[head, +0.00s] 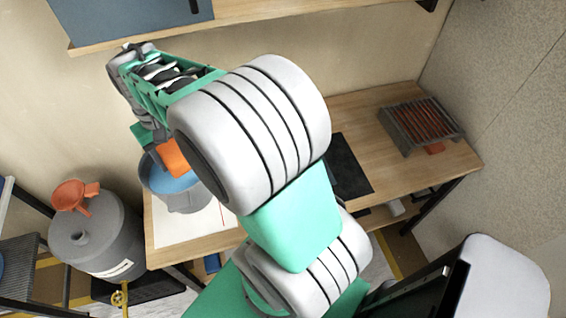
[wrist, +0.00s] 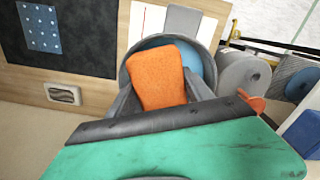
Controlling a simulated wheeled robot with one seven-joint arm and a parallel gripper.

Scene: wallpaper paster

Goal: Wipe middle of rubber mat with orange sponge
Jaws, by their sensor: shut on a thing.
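The orange sponge (wrist: 158,78) is held between the two fingers of my gripper (wrist: 160,88), which is shut on it. In the head view the sponge (head: 173,157) shows at the mouth of a grey bucket (head: 180,200) with blue inside, likely water. Whether the sponge touches the blue cannot be told. The dark rubber mat (head: 348,168) lies on the wooden table, partly hidden by my arm. In the wrist view the mat (wrist: 75,60) is at upper left, apart from the sponge, with a blue dotted cloth (wrist: 45,27) on it.
The wooden table (head: 390,180) holds a white sheet (head: 170,225) under the bucket and a grill-like rack (head: 420,125) at right. A grey drum (head: 95,240) with an orange funnel (head: 73,196) stands left of the table. A shelf (head: 240,12) overhangs the back.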

